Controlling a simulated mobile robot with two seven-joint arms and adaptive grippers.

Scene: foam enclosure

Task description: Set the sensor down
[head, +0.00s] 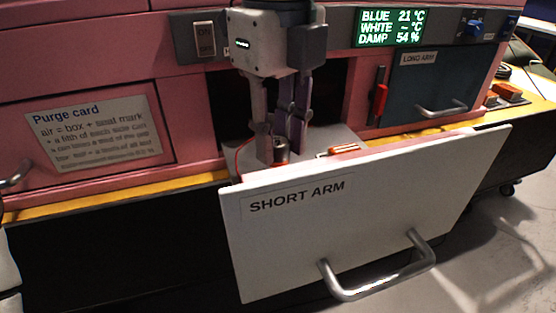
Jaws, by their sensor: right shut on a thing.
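My right gripper (277,148) reaches down from above, behind the white "SHORT ARM" front (300,235). Its fingers are shut on a small dark cylinder (281,154), which looks like the sensor. The cylinder is low over the grey surface (335,137) behind that front; I cannot tell whether it touches it. A thin red cable (239,158) curves beside the gripper's left finger. The fingers hide part of the cylinder.
A small orange item (345,150) lies right of the gripper, near the white front. A dark opening (335,90) is behind. A green display (390,28) reads BLUE 21 °C, WHITE – °C, DAMP 54 %. The blue "LONG ARM" door (425,75) looks shut. A purge card (95,132) is at left.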

